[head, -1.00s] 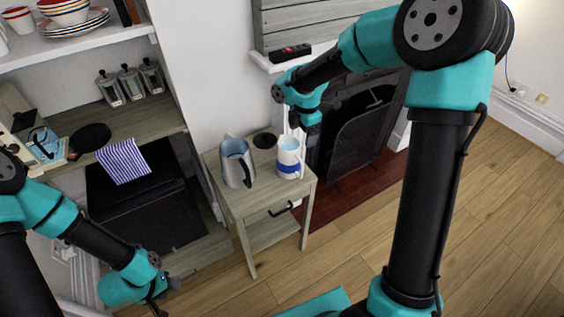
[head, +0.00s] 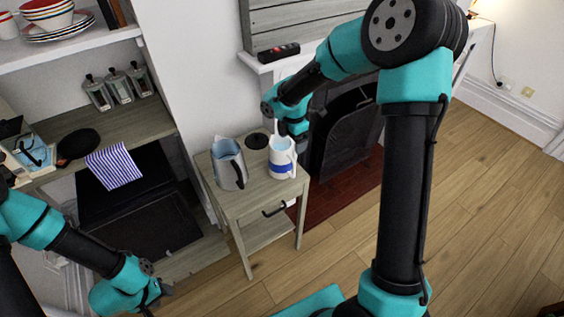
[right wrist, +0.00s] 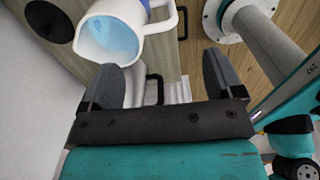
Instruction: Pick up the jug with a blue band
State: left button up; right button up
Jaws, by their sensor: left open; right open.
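The white jug with a blue band (head: 281,171) stands upright on the small wooden side table (head: 255,193). In the right wrist view the jug (right wrist: 112,35) shows its open mouth, pale blue inside, and its handle at the right. My right gripper (head: 291,132) is just above and behind the jug. In the right wrist view my right gripper (right wrist: 160,72) is open and empty, with the handle ahead of the gap between its fingers. My left gripper (head: 152,298) is low at the left, away from the table, and open.
A grey metal jug (head: 229,165) stands left of the banded jug. A black round disc (head: 257,141) lies behind them. The fireplace (head: 345,135) is close on the right. A shelf unit with several jars (head: 114,88) is at the left. The wooden floor is clear.

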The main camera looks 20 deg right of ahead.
aim_at(291, 157)
jog(key=shift+f, duration=2.35)
jog(key=shift+f, duration=2.9)
jog(key=shift+c, duration=0.3)
jog(key=shift+r, duration=0.1)
jog(key=c, duration=1.5)
